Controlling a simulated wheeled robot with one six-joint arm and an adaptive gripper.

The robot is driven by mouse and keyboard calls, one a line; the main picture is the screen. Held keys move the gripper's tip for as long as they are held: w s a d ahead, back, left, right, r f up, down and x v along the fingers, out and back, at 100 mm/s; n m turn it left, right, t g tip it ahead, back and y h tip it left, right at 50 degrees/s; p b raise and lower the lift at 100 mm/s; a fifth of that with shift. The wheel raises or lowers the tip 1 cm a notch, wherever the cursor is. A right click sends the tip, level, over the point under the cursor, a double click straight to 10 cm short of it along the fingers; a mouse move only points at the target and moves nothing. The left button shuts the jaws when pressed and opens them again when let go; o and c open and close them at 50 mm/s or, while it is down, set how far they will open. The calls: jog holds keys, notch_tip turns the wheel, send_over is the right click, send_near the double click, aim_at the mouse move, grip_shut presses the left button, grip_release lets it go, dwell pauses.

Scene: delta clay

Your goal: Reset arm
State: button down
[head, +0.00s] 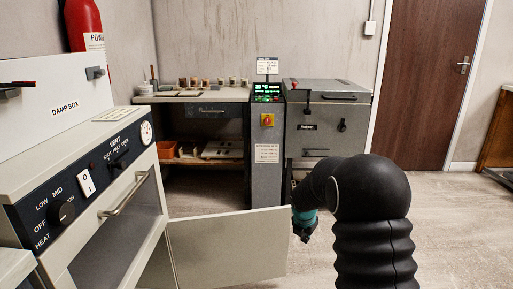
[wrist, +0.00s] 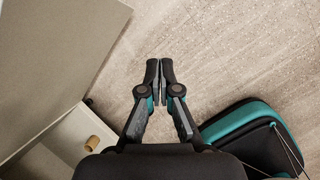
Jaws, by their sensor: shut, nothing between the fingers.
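My gripper (wrist: 160,65) is shut and empty in the wrist view, its two fingertips together above the speckled floor. In the head view my black arm fills the lower right, and a small part of the gripper end (head: 304,222) shows at its left, beside the free edge of an open cabinet door. Most of the gripper is hidden behind the arm there.
A pale cabinet door (head: 228,246) stands open low in front; a pale panel also shows in the wrist view (wrist: 60,50). The oven unit (head: 110,190) and damp box (head: 60,110) stand left. A workbench (head: 200,97) and grey machine (head: 325,120) stand behind. Floor at right (head: 450,230) is clear.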

jog(key=s+r+m+g, duration=0.2)
jog(key=s+m+g, duration=0.1)
jog(key=s+m, duration=1.1)
jog(key=s+a+r+m+t+y, duration=0.1)
jog(key=s+r+m+t, duration=0.1)
jog(key=s+r+m, duration=0.5)
jog(key=s+a+r+m+t, duration=0.2)
jog(key=s+r+m, duration=0.4)
jog(key=s, duration=1.2)
notch_tip(320, 180, up, 4)
jog(key=shift+s+r+m+t+y, duration=0.2)
jog(key=shift+r+m+t+y, duration=0.05)
jog(key=shift+m+t+y, duration=0.15)
jog(key=shift+d, duration=0.1)
